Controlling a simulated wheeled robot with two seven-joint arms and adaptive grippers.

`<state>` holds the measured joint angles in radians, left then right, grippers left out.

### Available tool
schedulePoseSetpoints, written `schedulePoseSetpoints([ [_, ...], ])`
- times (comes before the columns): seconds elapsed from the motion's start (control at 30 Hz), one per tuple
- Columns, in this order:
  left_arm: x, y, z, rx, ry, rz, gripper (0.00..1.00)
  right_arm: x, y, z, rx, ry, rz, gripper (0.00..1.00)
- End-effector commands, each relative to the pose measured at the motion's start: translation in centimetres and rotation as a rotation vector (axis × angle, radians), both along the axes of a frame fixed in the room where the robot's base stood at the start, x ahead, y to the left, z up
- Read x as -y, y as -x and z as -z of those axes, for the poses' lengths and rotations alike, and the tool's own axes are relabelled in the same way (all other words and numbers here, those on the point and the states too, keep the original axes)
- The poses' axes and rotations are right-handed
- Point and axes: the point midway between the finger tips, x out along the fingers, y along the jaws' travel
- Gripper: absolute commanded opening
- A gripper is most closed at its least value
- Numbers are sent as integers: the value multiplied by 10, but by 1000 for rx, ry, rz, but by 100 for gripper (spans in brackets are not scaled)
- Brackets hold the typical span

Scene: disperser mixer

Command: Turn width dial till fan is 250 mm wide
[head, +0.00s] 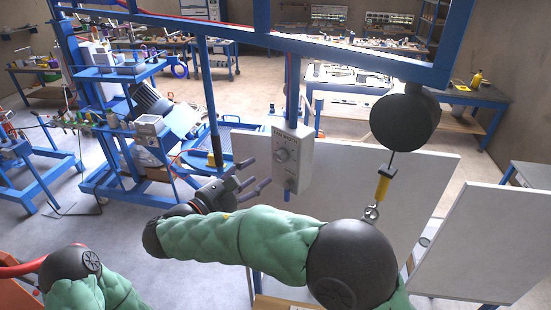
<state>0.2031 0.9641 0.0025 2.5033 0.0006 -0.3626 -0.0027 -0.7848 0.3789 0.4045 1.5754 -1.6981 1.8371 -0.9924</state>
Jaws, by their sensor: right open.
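A pale grey control box (293,160) is mounted on a blue post near the middle of the head view. A round dial (282,155) sits on its front, with a second, smaller knob (290,184) lower down. The lettering is too small to read, so I cannot tell which is the width dial. My right gripper (259,176) is just left of the box, its dark fingers spread open and pointing toward it. It is empty and appears apart from the dials. No fan or width reading can be made out. My left gripper is out of view.
A blue overhead beam (300,46) crosses above. Large white panels (490,245) stand behind and right. A blue rack (110,130) stands left.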

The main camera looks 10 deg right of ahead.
Motion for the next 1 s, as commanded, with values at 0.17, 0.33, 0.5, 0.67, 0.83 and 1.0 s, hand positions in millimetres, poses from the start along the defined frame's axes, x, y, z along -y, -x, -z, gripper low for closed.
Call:
schedulePoseSetpoints([
  [0.17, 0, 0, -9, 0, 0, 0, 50, 28, -20, -2, -1, -1, 5, 54],
  [0.33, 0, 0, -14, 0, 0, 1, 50, 48, -35, -2, 1, -2, 3, 54],
  [0.5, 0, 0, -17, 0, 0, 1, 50, 58, -44, -2, 2, -2, 2, 54],
  [0.67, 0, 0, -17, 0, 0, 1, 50, 62, -46, -1, 2, -3, 1, 54],
  [0.83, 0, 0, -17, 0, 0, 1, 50, 61, -46, -1, 2, -3, 1, 54],
  [1.0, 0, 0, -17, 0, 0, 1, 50, 61, -46, -1, 2, -3, 0, 15],
])
